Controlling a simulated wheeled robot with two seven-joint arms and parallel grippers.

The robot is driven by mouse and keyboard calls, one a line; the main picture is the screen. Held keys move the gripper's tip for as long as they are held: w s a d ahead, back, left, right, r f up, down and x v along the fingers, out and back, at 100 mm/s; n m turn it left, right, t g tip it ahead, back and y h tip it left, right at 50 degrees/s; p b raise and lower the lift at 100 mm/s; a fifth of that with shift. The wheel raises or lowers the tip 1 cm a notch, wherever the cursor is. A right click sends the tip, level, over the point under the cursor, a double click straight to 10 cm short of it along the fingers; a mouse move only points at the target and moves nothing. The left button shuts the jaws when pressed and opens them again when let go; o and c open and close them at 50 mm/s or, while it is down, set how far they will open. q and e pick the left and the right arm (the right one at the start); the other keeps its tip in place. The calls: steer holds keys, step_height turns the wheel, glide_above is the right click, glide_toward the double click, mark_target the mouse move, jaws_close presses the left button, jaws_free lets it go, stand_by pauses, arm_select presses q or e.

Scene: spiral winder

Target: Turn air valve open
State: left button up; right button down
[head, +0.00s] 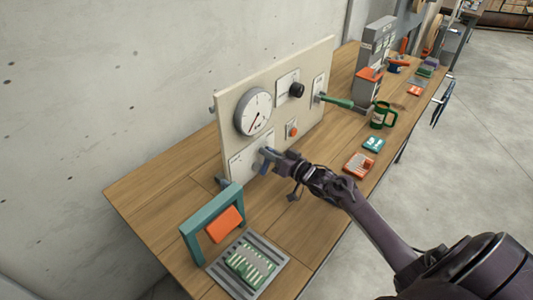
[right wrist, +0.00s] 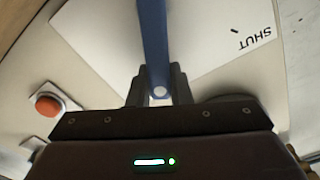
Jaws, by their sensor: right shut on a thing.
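The air valve is on the lower left of the cream panel (head: 270,95), and its blue lever (head: 263,168) shows beside my right gripper (head: 272,157). In the right wrist view the blue lever (right wrist: 153,40) runs from the top edge down between the two dark fingers of my right gripper (right wrist: 158,90). The fingers are shut on the lever near a pale round end. A white plate behind it carries the word SHUT (right wrist: 255,38), seen upside down and tilted. My fingers and wrist hide part of the valve in the head view. My left gripper is not in view.
The panel also holds a round gauge (head: 254,111), a black knob (head: 297,90), a green-handled lever (head: 338,101) and a red button (head: 292,131). A teal frame (head: 193,228), a grey tray (head: 276,252) and a green mug (head: 382,114) stand on the wooden bench (head: 140,195).

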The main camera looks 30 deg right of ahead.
steer(key=shift+w+d+f+m, duration=0.1)
steer(key=shift+d+f+m, duration=0.2)
steer(key=shift+m, duration=0.45)
steer(key=shift+w+d+f+m, duration=0.1)
steer(key=shift+d+f+m, duration=0.15)
steer(key=shift+m, duration=0.5)
steer(key=c, duration=1.3)
jaws_free()
steer(key=shift+d, duration=0.1)
steer(key=b+v, duration=0.1)
steer(key=v, duration=0.6)
steer(key=shift+s+d, duration=0.15)
steer(key=shift+s, duration=0.2)
